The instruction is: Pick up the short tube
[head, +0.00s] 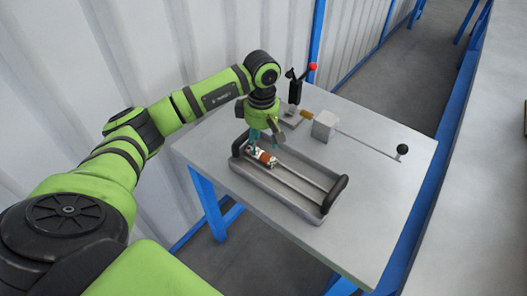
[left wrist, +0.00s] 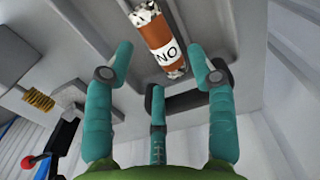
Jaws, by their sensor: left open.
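The short tube (head: 264,158) is a brown cylinder with a white label and mottled pale ends. It lies in the grey tray (head: 290,203), towards the tray's far left end. My left gripper (head: 262,142) is over that end of the tray, just above the tube. In the left wrist view the tube (left wrist: 158,38) shows its label with the letters "NO". The open teal fingers of the left gripper (left wrist: 160,62) are spread to either side of its near end, with clear gaps and no visible contact. My right gripper is not in view.
The table's right side is mostly clear.

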